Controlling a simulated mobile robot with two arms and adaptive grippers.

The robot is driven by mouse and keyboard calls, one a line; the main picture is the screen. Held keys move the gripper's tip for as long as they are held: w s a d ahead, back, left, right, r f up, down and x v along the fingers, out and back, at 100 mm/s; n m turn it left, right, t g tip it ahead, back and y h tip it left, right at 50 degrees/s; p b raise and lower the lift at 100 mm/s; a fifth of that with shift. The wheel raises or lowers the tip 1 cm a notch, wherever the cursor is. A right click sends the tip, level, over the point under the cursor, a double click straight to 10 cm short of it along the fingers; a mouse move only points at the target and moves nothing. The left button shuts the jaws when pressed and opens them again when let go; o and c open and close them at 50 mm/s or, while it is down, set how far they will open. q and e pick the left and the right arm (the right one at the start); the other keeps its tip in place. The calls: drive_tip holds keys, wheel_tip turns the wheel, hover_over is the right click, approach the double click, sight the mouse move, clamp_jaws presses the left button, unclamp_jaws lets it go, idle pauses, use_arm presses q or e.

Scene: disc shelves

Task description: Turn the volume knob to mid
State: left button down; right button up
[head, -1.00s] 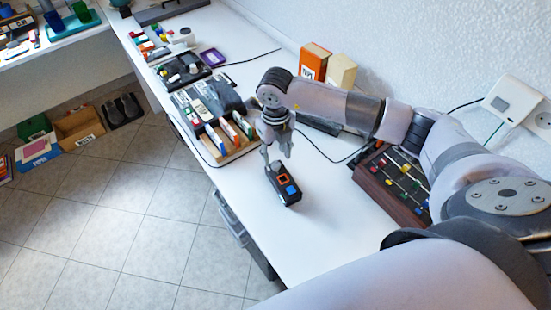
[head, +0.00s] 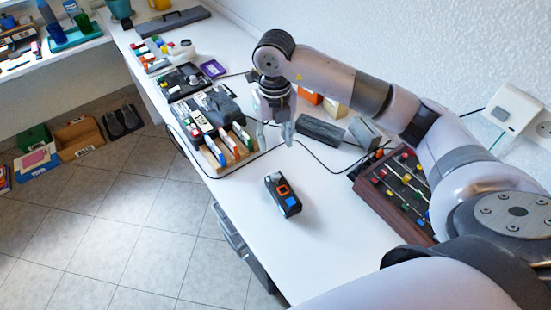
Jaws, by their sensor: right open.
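A small black device (head: 284,197) with an orange square and a blue button lies on the white table. A pale round knob (head: 273,177) shows at its far end; its setting is too small to read. I cannot tell for sure that this is the volume knob. My right gripper (head: 275,135) is open and empty, pointing down beyond the device and apart from it. My left gripper is not in view.
A brown panel (head: 397,190) with coloured knobs and sliders lies at the right. A wooden rack (head: 229,150) of upright cards stands left of my gripper. A grey block (head: 319,130) and a black cable lie behind. Table around the device is clear.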

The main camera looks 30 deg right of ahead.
sight(275, 175)
wheel_tip(275, 175, down, 14)
drive_tip(key=m, duration=0.3)
drive_tip(key=shift+s+f+p, duration=0.15)
drive_tip(key=shift+p, duration=0.2)
drive_tip(key=shift+c, duration=0.5)
clamp_jaws()
